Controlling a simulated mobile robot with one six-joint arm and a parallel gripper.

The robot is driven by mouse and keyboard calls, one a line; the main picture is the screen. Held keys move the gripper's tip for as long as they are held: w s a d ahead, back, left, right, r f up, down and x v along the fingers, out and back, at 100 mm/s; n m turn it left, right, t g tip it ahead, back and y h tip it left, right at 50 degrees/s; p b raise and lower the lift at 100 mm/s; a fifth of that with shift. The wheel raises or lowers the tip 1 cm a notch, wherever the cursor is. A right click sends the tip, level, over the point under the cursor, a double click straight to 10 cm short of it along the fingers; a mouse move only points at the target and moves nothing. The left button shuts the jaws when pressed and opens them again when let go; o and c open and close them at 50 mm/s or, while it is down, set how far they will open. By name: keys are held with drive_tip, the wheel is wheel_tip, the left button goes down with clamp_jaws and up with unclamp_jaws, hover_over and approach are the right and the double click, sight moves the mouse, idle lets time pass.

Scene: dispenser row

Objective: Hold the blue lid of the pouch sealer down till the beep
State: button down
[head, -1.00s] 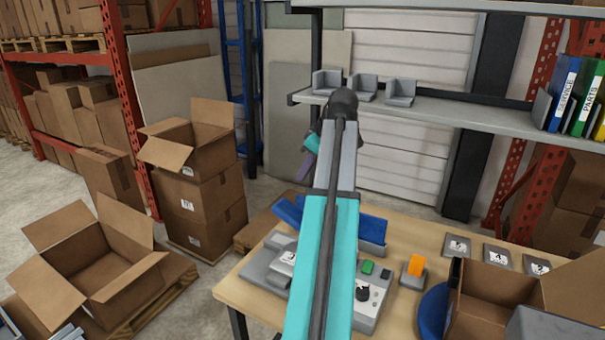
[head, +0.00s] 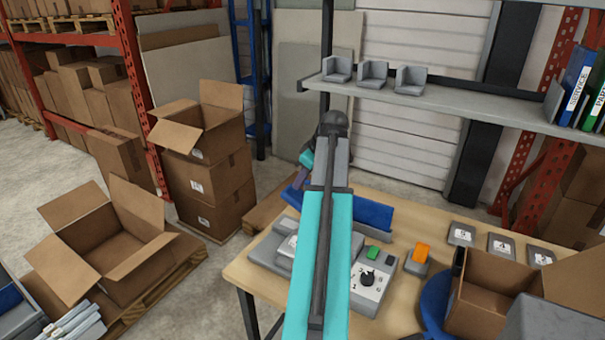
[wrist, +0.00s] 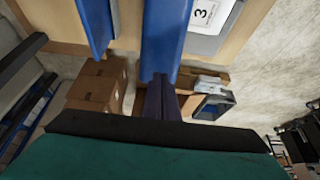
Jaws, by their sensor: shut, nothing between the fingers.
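The pouch sealer (head: 270,250) stands on the table, a low grey body with a raised blue lid (head: 368,215) along its far side. My arm hides the lid's middle; its left end shows beside the arm. My gripper (head: 299,180) is partly hidden behind my arm, close to the lid's left end. In the wrist view my gripper's dark fingers (wrist: 160,82) are shut and empty, pointing at a blue strip (wrist: 165,35) that looks like the lid. I cannot tell whether they touch it. A label with a 3 (wrist: 203,12) lies to its right.
A panel with a green button (head: 372,252) and black knob (head: 367,278) adjoins the sealer. An orange switch (head: 421,252), numbered plates (head: 501,245) and an open carton (head: 490,300) stand to the right. A shelf (head: 430,105) hangs behind the table.

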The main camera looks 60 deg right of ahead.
drive_tip(key=shift+p+x, duration=0.3)
drive_tip(key=shift+x, duration=0.8)
drive_tip(key=shift+s, duration=0.1)
